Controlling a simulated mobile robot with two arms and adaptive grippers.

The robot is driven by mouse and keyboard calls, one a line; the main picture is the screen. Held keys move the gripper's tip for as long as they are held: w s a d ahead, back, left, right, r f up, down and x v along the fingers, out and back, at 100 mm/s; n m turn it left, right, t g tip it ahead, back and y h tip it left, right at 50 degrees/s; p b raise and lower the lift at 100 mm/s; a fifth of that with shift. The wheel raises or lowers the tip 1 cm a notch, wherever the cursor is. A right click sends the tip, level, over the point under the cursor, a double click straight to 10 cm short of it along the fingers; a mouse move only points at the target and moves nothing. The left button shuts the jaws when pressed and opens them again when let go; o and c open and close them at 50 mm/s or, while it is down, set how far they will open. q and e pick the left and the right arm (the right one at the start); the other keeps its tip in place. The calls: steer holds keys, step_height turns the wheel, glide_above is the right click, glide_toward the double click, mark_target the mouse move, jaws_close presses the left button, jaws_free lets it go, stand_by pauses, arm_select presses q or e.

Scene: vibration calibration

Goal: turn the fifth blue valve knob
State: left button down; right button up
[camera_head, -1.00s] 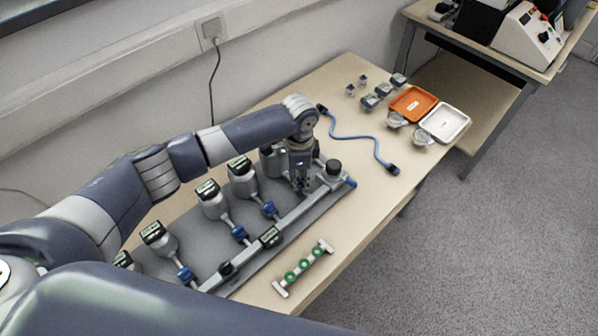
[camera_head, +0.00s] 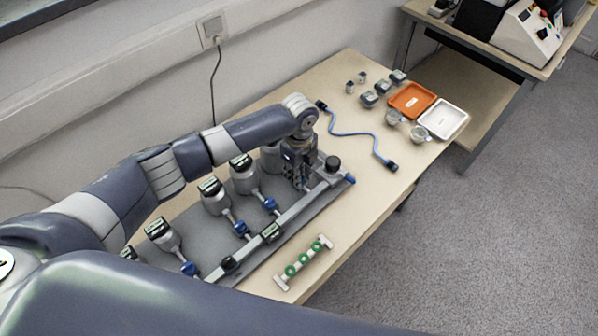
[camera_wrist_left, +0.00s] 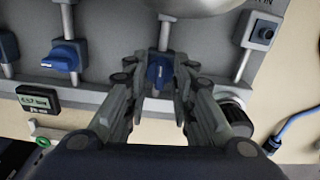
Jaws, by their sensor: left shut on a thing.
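The blue valve knob (camera_wrist_left: 160,72) held by my left gripper sits between the two fingers in the left wrist view, at the foot of a metal pipe. My left gripper (camera_head: 298,184) is shut on it, pointing down at the right end of the grey valve panel (camera_head: 204,255). In the head view the fingers hide that knob. Three other blue knobs show in a row to the left: the nearest one (camera_head: 270,204), a middle one (camera_head: 241,228) and a far-left one (camera_head: 189,269). My right gripper is not in view.
Gauges with dark displays (camera_head: 241,161) stand behind the knobs. A black round knob (camera_head: 333,163) is close right of the gripper. A green-ringed bar (camera_head: 303,257) lies in front. A blue cable (camera_head: 350,136), orange tray (camera_head: 412,99) and white tray (camera_head: 444,120) lie right.

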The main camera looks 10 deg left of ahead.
arm_select(q)
steer(key=shift+m, duration=0.6)
steer(key=c, duration=1.3)
jaws_free()
step_height(320, 180, up, 12)
